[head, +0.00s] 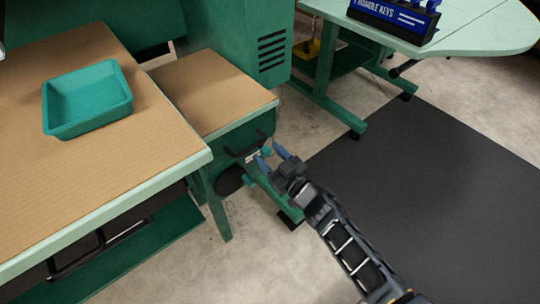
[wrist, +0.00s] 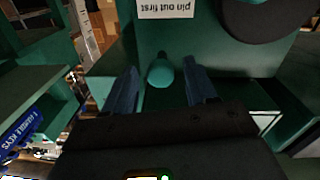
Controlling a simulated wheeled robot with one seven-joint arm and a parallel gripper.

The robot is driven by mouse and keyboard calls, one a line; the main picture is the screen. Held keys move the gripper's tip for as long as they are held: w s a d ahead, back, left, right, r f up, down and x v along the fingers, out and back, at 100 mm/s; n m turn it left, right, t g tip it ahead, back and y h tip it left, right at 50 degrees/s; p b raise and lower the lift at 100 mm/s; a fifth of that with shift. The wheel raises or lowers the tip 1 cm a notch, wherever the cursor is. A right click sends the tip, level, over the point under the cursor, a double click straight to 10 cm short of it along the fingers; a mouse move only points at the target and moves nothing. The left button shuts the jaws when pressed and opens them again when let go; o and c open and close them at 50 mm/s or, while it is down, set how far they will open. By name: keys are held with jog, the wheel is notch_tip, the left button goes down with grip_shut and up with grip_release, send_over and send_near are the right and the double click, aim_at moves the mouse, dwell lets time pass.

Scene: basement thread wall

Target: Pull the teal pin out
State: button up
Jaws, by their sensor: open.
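The teal pin (wrist: 160,72) shows its rounded end in the wrist view, standing out from a dark green panel. It lies between my two blue fingers, with a visible gap on each side. In the head view, a small teal end (head: 266,151) that looks like the pin shows beside my fingertips. My gripper (head: 271,158) is open and empty at the panel of the low green cabinet. The pin's shaft is hidden. A white label (wrist: 165,8) reading "pin out first" appears upside down close to the pin in the wrist view.
A black round wheel (wrist: 262,14) is close by on the same panel. A teal tray (head: 88,98) sits on the cardboard-topped bench. Dark mat (head: 430,180) and open floor lie right.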

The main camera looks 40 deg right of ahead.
jog(key=s+p, duration=0.1)
jog(key=s, duration=0.6)
jog(key=shift+s+a, duration=0.2)
jog(key=shift+s, duration=0.2)
